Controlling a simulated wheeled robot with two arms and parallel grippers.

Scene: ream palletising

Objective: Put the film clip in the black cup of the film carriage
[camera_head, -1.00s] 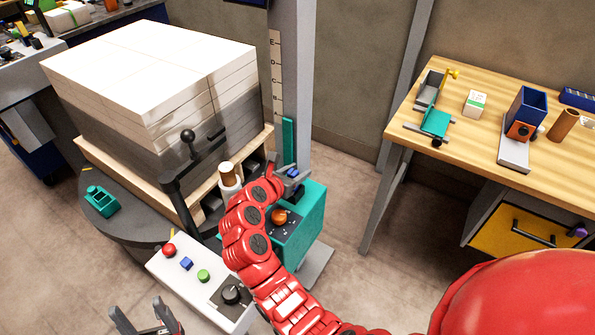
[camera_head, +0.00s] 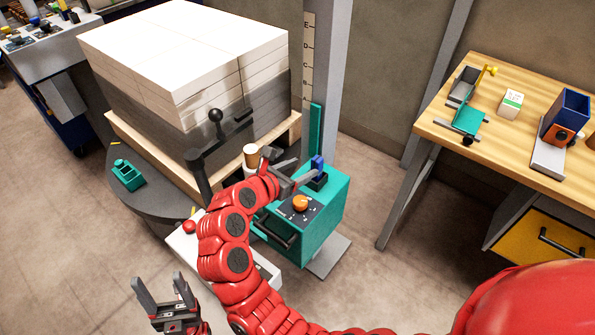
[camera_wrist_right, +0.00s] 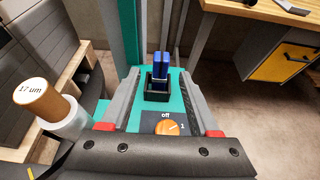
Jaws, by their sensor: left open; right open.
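The blue film clip (camera_head: 318,163) stands upright in the black cup (camera_head: 317,182) on top of the teal film carriage (camera_head: 325,225). In the right wrist view the clip (camera_wrist_right: 161,65) rises out of the cup (camera_wrist_right: 158,90), with its lower end hidden inside. My right gripper (camera_head: 302,179) is open beside the cup; in the wrist view its fingers lie apart on either side of the clip, with gaps visible. My left gripper (camera_head: 162,296) is open and empty at the lower left, away from the carriage.
An orange knob (camera_head: 300,203) sits on the carriage top. A roll labelled 17 µm (camera_wrist_right: 38,95) stands close to my right gripper. The paper stack (camera_head: 185,65) is behind to the left. A wooden workbench (camera_head: 465,140) is at right, with bare floor between.

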